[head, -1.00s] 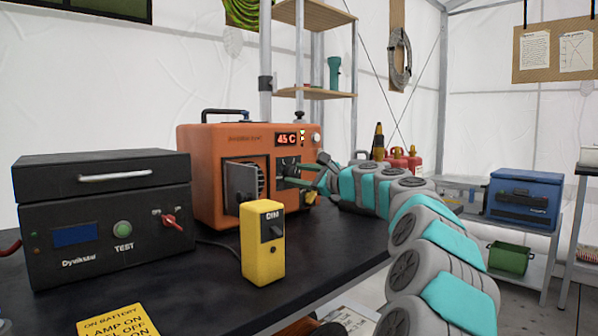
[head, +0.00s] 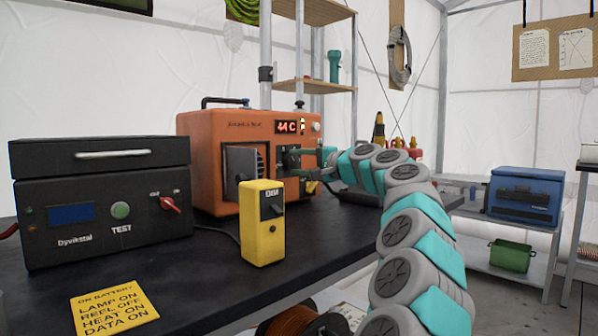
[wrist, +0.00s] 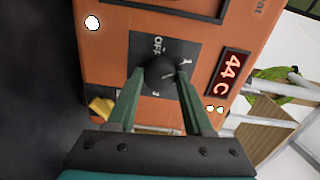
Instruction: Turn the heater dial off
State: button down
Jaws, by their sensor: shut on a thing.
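The orange heater (head: 210,160) stands on the black table, with a red display reading 44 C (head: 286,127). In the wrist view its dark round dial (wrist: 160,73) sits on a black plate (wrist: 152,45) marked OFF and with numbers. My gripper (head: 286,160) is at the heater's front in the head view and mostly covers the dial there. In the wrist view my gripper's green fingers (wrist: 160,82) are closed on the two sides of the dial. The dial's exact pointer direction is hard to tell.
A yellow DIM box (head: 262,225) stands in front of the heater, left of my arm. A black Dyvikstal unit (head: 100,205) stands at left. A yellow card (head: 114,305) reads ON BATTERY, LAMP ON, REEL OFF, HEAT ON, DATA ON. An orange cable reel (head: 296,321) is below the table edge.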

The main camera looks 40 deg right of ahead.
jog(key=n+b, duration=0.1)
jog(key=n, duration=0.1)
jog(key=shift+f+n+b, duration=0.2)
jog(key=shift+n+b, duration=0.15)
jog(key=shift+n, duration=0.05)
jog(key=n+b, duration=0.1)
jog(key=n, duration=0.1)
jog(key=shift+w+n, duration=0.1)
jog(key=shift+n, duration=0.2)
jog(key=n+b, duration=0.1)
jog(key=n, duration=0.2)
jog(key=shift+b, duration=0.3)
jog(key=shift+n, duration=1.4)
jog(key=shift+r, duration=0.1)
jog(key=shift+c, duration=1.5)
grip_release()
